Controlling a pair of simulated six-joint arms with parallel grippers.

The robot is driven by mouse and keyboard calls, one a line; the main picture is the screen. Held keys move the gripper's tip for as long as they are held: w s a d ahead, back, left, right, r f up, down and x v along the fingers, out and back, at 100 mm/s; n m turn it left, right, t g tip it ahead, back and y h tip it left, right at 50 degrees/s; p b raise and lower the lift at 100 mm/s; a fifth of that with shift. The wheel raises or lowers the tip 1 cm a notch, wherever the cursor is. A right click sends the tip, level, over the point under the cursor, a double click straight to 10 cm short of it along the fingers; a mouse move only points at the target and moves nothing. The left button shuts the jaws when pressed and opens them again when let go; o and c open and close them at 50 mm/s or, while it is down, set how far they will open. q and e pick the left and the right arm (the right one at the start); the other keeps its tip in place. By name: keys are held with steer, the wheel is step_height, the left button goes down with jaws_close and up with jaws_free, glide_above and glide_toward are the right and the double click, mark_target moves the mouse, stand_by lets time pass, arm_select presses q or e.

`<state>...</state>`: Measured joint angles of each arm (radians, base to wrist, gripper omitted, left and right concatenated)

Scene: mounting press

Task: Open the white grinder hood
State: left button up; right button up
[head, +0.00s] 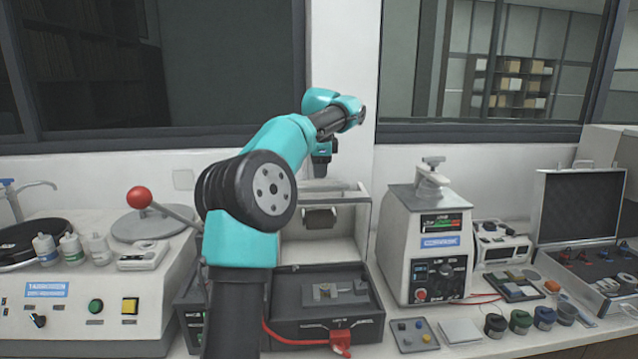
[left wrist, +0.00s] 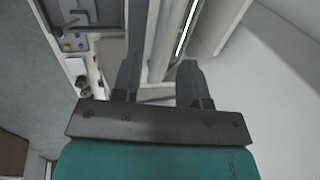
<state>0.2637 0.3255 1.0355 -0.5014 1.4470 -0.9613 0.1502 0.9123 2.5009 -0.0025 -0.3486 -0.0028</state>
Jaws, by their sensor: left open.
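The white grinder hood (head: 362,218) stands raised at the back of the grinder's dark bed (head: 325,323). Its open side faces front and the bed lies uncovered. My left arm reaches up from the front and partly hides the hood's left side. My left gripper (head: 321,172) points down at the hood's top edge. In the left wrist view the gripper (left wrist: 158,72) has its fingers apart, with a pale edge running between them. I cannot tell whether either finger touches it. My right gripper is not in view.
Left is a grinder-polisher with a red-knobbed lever (head: 139,198). Right is a white press unit (head: 424,240), then small jars (head: 520,321) and an open black-lined case (head: 578,208). The wall and window are close behind.

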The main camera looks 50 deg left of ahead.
mark_target(319, 187)
arm_select(q)
steer(key=x, duration=0.5)
steer(key=shift+a+f, duration=0.1)
steer(key=shift+f, duration=0.2)
steer(key=shift+c, duration=0.2)
jaws_close()
